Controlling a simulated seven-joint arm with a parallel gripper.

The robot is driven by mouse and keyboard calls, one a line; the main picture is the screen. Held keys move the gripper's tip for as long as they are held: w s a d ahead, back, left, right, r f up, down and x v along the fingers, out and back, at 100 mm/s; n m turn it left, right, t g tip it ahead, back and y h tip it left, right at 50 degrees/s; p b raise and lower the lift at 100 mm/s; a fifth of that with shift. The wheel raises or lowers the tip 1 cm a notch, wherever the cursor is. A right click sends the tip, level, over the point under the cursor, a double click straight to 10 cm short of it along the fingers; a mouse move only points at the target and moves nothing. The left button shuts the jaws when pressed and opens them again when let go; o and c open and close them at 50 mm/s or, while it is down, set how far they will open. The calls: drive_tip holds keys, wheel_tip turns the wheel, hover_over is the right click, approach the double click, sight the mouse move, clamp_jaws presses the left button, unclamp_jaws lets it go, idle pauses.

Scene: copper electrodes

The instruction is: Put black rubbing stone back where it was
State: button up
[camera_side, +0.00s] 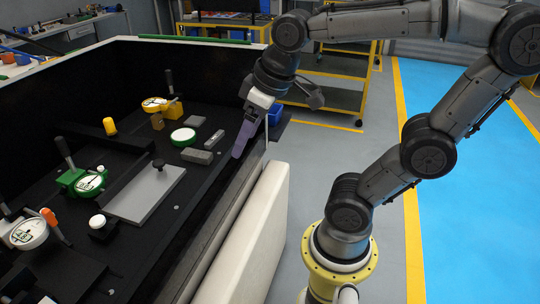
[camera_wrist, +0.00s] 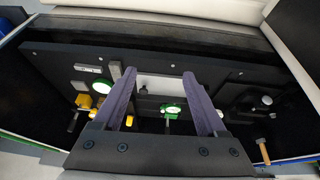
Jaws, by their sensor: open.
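A dark grey rectangular block (camera_side: 197,156), the closest match to the black rubbing stone, lies on the black board in the side view. It also shows in the wrist view (camera_wrist: 115,70), just left of the left finger. Its colour reads more grey than black. My gripper (camera_side: 238,153) is above the right edge of the bench, to the right of the block and apart from it. In the wrist view my gripper (camera_wrist: 159,76) has its two purple fingers wide apart with nothing held between them.
A lighter bar with holes (camera_side: 214,139), a small grey block (camera_side: 194,121) and a green-rimmed disc (camera_side: 183,137) lie close to the dark block. A grey plate with a black knob (camera_side: 148,192) and a green dial gauge (camera_side: 88,181) are farther left. Black walls bound the board.

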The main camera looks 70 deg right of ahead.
drive_tip(key=s+a+f+t, duration=0.1)
drive_tip(key=s+f, duration=0.2)
drive_tip(key=s, duration=0.2)
drive_tip(key=shift+s+a, duration=0.15)
drive_tip(key=shift+a, duration=0.05)
